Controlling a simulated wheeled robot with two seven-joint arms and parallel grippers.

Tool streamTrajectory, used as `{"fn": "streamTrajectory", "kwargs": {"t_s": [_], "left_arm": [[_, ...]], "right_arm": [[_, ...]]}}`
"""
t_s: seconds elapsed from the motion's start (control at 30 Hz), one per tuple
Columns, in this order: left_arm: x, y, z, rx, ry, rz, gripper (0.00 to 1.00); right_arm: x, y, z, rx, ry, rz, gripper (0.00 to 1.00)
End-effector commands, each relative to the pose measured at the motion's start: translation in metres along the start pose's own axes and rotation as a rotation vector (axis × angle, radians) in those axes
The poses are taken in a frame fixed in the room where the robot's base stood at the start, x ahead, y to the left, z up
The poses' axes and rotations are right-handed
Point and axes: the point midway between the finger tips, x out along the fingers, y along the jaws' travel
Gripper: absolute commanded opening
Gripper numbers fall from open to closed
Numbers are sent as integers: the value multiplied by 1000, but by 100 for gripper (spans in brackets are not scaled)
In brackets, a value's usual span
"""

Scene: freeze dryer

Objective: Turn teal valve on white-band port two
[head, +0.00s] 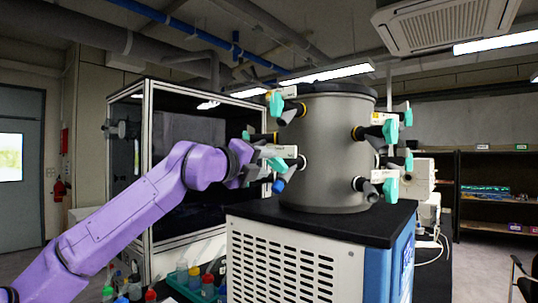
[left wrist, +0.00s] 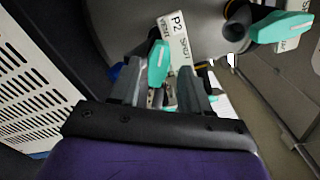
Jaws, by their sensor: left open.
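The grey cylindrical chamber (head: 325,150) carries several ports with teal valves around its side. The port with the white label P2 (left wrist: 174,36) has a teal valve handle (left wrist: 157,62), seen in the left wrist view. My left gripper (left wrist: 161,72) is open, with one finger on each side of this handle in that view. Contact with the handle cannot be told. In the head view my left gripper (head: 262,160) is at the chamber's lower left port, partly hiding it; a teal handle (head: 278,164) shows there. My right gripper is not in view.
The chamber stands on a black-topped white cabinet (head: 290,262) with vent slots. Another teal valve (left wrist: 282,27) is at the upper right in the left wrist view. A glass-fronted enclosure (head: 150,165) stands behind my left arm. Small bottles (head: 207,284) sit at the lower left.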

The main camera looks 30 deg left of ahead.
Motion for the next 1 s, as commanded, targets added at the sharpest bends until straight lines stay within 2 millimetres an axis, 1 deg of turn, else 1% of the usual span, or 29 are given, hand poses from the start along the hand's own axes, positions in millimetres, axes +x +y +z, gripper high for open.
{"fn": "streamTrajectory", "kwargs": {"t_s": [0.03,0.13,0.23,0.43,0.47,0.5,0.57,0.6,0.87,1.0], "left_arm": [[8,-3,2,1,1,2,47],[18,-1,2,0,-1,2,47],[22,0,1,0,-2,2,47],[22,1,0,0,-2,1,47],[22,1,0,0,-2,1,40],[22,1,0,0,-2,1,27],[22,1,0,0,-2,1,8],[22,1,0,0,-2,1,0],[22,1,0,11,-2,1,0],[22,0,0,51,-2,1,0]], "right_arm": [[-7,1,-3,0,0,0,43],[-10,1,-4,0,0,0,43],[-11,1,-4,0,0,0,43],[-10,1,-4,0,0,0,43],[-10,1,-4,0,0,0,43],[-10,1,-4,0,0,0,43],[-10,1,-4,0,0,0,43],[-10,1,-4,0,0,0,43],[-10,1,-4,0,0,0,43],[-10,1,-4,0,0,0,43]]}}
